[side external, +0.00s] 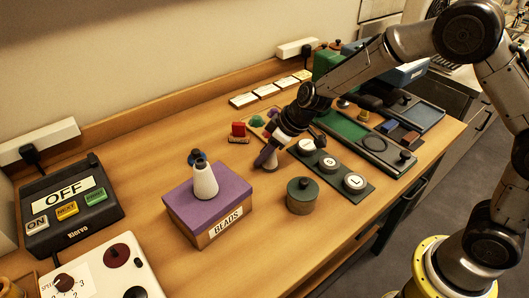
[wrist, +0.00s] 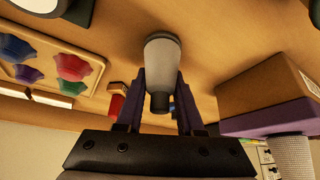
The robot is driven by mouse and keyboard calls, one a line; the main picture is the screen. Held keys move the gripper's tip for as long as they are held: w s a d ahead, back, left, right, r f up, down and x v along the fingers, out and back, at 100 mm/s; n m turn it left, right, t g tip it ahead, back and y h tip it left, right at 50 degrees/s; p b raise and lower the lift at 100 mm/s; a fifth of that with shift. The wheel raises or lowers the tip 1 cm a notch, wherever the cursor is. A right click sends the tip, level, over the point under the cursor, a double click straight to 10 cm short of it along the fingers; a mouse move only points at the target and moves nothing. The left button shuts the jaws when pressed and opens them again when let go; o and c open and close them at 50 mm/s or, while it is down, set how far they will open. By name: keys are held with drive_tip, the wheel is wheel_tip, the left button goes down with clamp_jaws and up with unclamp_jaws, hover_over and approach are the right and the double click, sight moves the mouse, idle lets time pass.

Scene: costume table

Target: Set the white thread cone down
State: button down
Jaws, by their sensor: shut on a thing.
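My gripper (side external: 268,155) is shut on a pale cone, taken as the white thread cone (wrist: 163,65). In the wrist view my gripper's fingers (wrist: 160,108) stand on either side of its narrow, dark-tipped end, and its wide end points toward the table. In the side view the held cone (side external: 272,164) is mostly hidden by my fingers, low over the wooden table right of the bead box. I cannot tell whether its base touches the wood. Another pale cone (side external: 204,182) stands upright on the purple lid of the bead box (side external: 180,209).
A dark green round tin (side external: 301,195) stands to the front right. A panel with lettered round pads (side external: 327,164) lies right of my gripper. A tray of coloured pieces (wrist: 52,63) and a red block (side external: 239,131) are behind it. Bare wood lies between box and tin.

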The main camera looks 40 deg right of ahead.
drive_tip(key=c, duration=0.5)
unclamp_jaws()
drive_tip(key=shift+f, duration=0.1)
drive_tip(key=shift+c, duration=0.2)
drive_tip(key=v, duration=1.3)
drive_tip(key=s+d+r+m+h, duration=0.1)
drive_tip(key=s+d+m, duration=0.1)
drive_tip(key=s, duration=0.7)
drive_tip(key=s+d+r+m+h, duration=0.1)
drive_tip(key=s+d+r+m, duration=0.1)
drive_tip(key=s, duration=0.6)
drive_tip(key=s+d+r+m+h, duration=0.1)
drive_tip(key=s+d, duration=0.3)
drive_tip(key=s, duration=0.5)
drive_tip(key=shift+s+d+r+m, duration=0.3)
drive_tip(key=shift+r+m, duration=0.1)
drive_tip(key=shift+r, duration=0.35)
